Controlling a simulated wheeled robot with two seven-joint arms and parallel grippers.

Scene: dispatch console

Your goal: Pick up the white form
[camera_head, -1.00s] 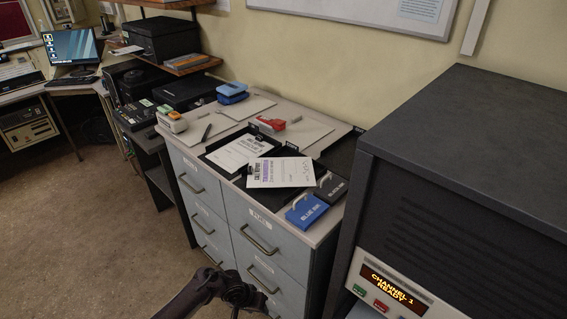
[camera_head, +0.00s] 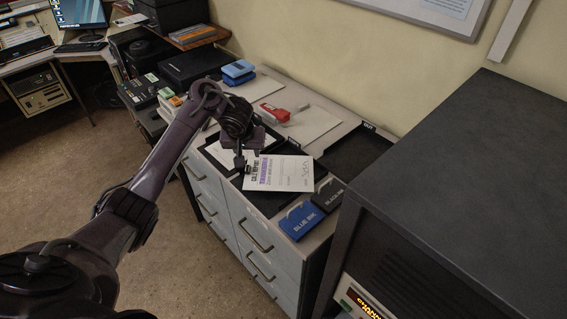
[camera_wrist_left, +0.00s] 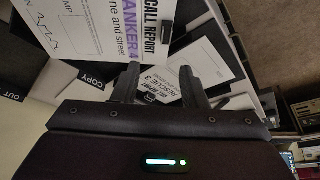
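Two printed white forms lie on the cabinet top. The nearer one, with a purple band (camera_head: 285,174), lies on a black tray; in the left wrist view it is the "TANKER 4" call report (camera_wrist_left: 100,28). The other, "RESCUE 3" (camera_wrist_left: 158,88), lies beyond it and is mostly hidden by my arm in the head view. My left gripper (camera_head: 242,162) is above the forms, by the left edge of the purple-banded one. In the left wrist view its fingers (camera_wrist_left: 158,80) are apart with nothing held between them. My right gripper is not in view.
A blue ink pad (camera_head: 301,220) and a black ink pad (camera_head: 328,194) lie at the cabinet's near edge. A red stapler-like item (camera_head: 279,114) and a blue punch (camera_head: 238,72) stand behind. An empty black tray (camera_head: 358,152) is at right, beside a large dark console (camera_head: 460,170).

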